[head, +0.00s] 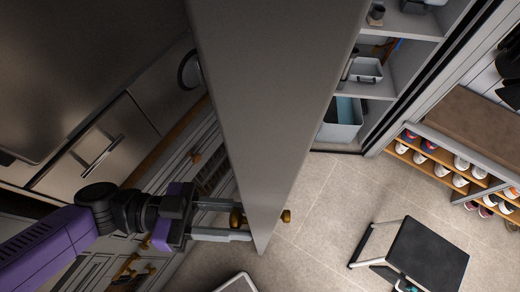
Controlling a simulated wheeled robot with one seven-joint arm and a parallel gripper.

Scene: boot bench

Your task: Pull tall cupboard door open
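The tall cupboard door (265,90) is a wide grey panel that runs down the middle of the head view. It stands swung open, away from the shelves of the tall cupboard (409,40) at the upper right. A brass knob (237,219) sits on the door's left face near its lower end, and another brass knob (286,216) shows on its right side. My gripper (238,221) is at the left face of the door. Its two fingers are spread apart, one above and one below the left knob. Whether either finger touches the knob or door is unclear.
A black-topped step stool (428,252) stands on the tiled floor at lower right. A shoe bench (460,113) lines the right side. Drawer fronts (100,148) with handles are at left. Open floor (330,205) lies right of the door.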

